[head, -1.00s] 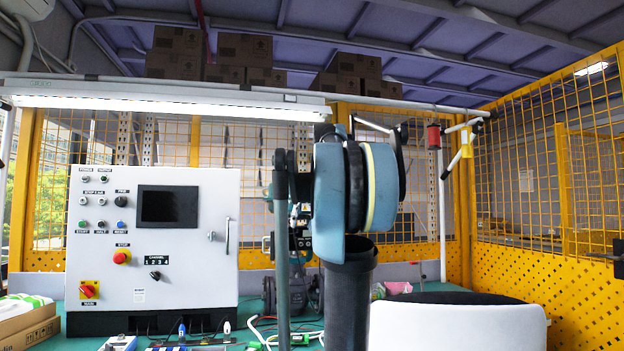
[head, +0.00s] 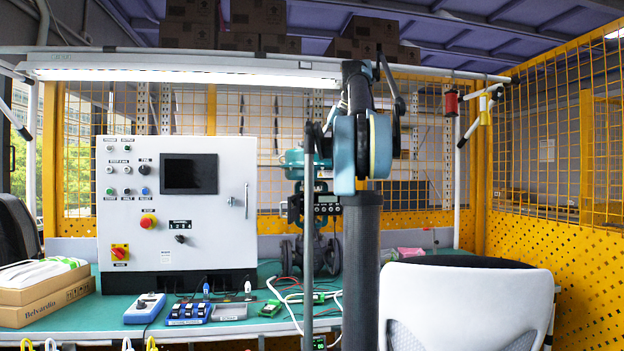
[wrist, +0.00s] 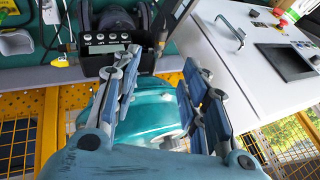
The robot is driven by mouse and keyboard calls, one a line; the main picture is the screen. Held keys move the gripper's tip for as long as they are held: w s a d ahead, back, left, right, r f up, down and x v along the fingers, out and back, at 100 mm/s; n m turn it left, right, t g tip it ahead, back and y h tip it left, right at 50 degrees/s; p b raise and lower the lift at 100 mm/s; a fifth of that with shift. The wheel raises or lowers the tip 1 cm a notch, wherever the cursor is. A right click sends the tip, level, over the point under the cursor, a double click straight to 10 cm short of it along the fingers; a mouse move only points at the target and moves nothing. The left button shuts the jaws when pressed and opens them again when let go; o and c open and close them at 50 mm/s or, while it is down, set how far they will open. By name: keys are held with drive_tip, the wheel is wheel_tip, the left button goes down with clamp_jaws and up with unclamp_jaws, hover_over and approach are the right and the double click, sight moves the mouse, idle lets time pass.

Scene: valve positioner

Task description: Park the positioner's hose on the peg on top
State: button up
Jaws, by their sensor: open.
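The teal positioner (head: 294,161) stands on the bench, partly hidden behind my arm in the head view. In the wrist view its rounded teal body (wrist: 150,112) lies beyond and between my fingers. Its dark front with a row of light round fittings (wrist: 107,42) is past the fingertips. My gripper (wrist: 160,68) is open, with nothing seen between its two blue-padded fingers. A thin white hose or cable (head: 288,313) loops on the bench near the front edge; I cannot tell whether it is the positioner's hose. I cannot make out the peg on top.
A white control cabinet (head: 176,240) stands left of the positioner. Blue boxes (head: 188,312) and a green connector (head: 270,308) lie on the bench front. Cartons (head: 45,298) are at the left end. A white-backed chair (head: 462,308) stands at the front right.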

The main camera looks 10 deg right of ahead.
sight(307, 187)
drive_tip(key=x, duration=1.4)
drive_tip(key=shift+w+a+f, duration=0.15)
drive_tip(key=shift+a+f, duration=0.05)
drive_tip(key=shift+f, duration=0.05)
clamp_jaws()
